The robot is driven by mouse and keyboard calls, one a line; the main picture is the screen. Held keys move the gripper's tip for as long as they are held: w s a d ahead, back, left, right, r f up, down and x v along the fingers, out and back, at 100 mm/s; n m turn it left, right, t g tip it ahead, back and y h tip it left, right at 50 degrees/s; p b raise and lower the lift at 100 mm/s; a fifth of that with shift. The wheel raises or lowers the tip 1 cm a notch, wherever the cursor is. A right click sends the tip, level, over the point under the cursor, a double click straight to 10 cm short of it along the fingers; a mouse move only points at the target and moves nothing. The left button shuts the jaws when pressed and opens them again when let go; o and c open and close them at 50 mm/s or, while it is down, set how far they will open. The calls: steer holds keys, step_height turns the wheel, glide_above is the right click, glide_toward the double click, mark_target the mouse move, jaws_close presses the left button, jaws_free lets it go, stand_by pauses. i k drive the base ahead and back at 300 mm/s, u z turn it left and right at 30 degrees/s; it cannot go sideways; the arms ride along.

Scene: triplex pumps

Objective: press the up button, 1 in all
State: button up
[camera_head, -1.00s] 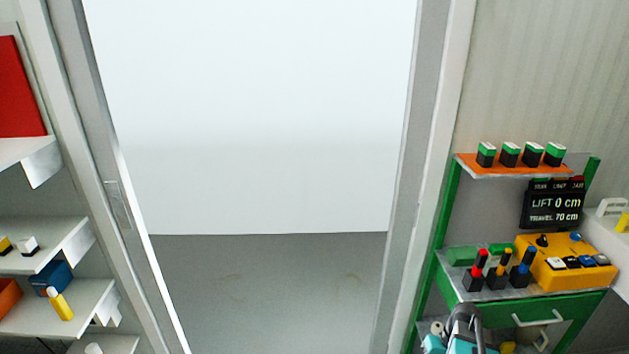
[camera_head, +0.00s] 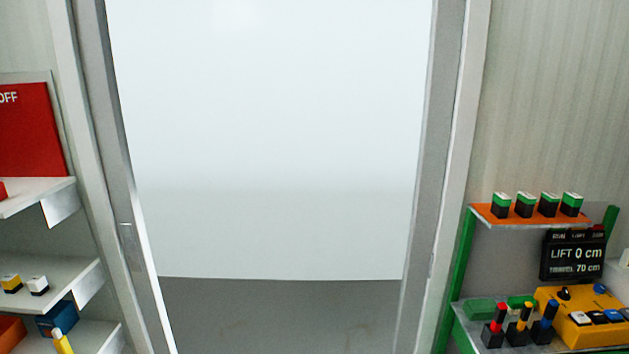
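A yellow control box (camera_head: 565,326) sits on the green cart at the lower right, cut off by the right edge. It has a black knob (camera_head: 563,293), a blue round button (camera_head: 600,289), and a row of white (camera_head: 580,318), black (camera_head: 597,317) and blue (camera_head: 613,315) buttons. I cannot read which one is the up button. A black display (camera_head: 573,254) behind the box reads "LIFT 0 cm" and, less clearly, a travel of 70 cm. My gripper is not in view.
The green cart (camera_head: 461,262) stands right of a door frame (camera_head: 428,140). Three levers with red, orange and blue tops (camera_head: 519,326) stand left of the box. White shelves (camera_head: 60,275) with small items are at left, below a red panel (camera_head: 30,130).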

mark_target(580, 316)
steer(key=u, duration=1.7)
steer(key=k, duration=0.1)
steer(key=z, duration=3.15)
